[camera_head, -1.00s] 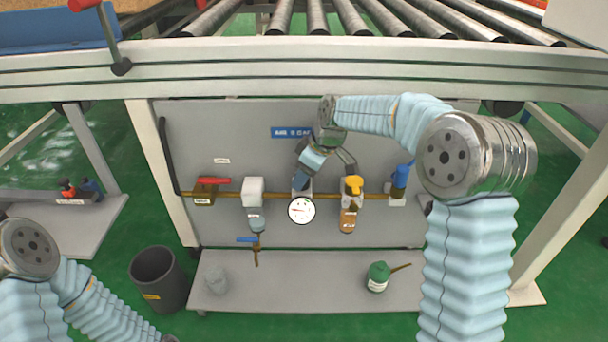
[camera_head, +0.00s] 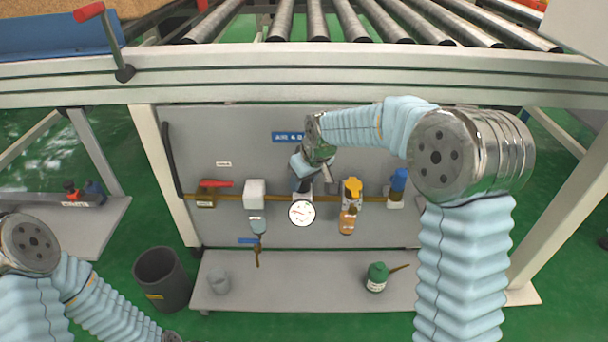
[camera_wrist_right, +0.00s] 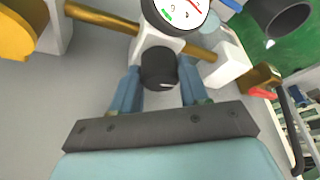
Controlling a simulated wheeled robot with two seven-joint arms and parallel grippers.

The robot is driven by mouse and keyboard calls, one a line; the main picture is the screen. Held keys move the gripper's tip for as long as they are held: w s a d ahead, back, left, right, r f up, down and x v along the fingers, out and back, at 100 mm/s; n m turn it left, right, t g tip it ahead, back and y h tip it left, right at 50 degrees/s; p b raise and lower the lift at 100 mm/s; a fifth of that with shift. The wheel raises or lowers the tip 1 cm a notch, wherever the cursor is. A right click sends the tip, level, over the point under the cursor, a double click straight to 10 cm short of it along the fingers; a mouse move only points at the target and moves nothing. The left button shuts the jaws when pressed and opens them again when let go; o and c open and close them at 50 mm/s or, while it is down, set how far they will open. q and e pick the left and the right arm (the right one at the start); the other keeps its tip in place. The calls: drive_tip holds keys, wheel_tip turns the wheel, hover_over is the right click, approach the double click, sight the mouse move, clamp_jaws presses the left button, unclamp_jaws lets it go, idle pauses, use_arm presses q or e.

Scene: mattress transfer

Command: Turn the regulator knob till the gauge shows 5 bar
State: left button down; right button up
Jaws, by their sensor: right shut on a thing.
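The regulator knob (camera_wrist_right: 158,68) is a dark cylinder in the right wrist view, below the pale regulator body. The round white gauge (camera_head: 302,213) sits on the front of the regulator in the head view. It also shows, cut off by the top edge, in the right wrist view (camera_wrist_right: 176,10). My right gripper (camera_wrist_right: 160,88) is shut on the knob, with one blue finger on each side. In the head view my wrist hides the knob. My left gripper is out of view.
A brass pipe (camera_head: 330,197) crosses the grey panel. Beside the regulator are a white block (camera_head: 254,194), a red-handled valve (camera_head: 214,184), a yellow-topped unit (camera_head: 352,190) and a blue-topped unit (camera_head: 398,183). A green oil can (camera_head: 376,276) stands on the lower shelf.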

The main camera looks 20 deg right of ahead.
drive_tip(key=m+h+p, duration=0.1)
drive_tip(key=m, duration=0.2)
drive_tip(key=shift+a+r+m, duration=0.1)
drive_tip(key=shift+a+m, duration=0.05)
drive_tip(key=shift+m, duration=0.25)
drive_tip(key=m+h+p, duration=0.1)
drive_tip(key=m+h, duration=0.1)
drive_tip(key=m, duration=0.3)
drive_tip(key=shift+a+p, duration=0.1)
drive_tip(key=shift+p, duration=0.2)
drive_tip(key=o, duration=1.1)
drive_tip(key=shift+c, duration=0.2)
drive_tip(key=p+v, duration=0.2)
drive_tip(key=v, duration=1.1)
drive_tip(key=shift+a+r, duration=0.2)
drive_tip(key=shift+r, duration=0.1)
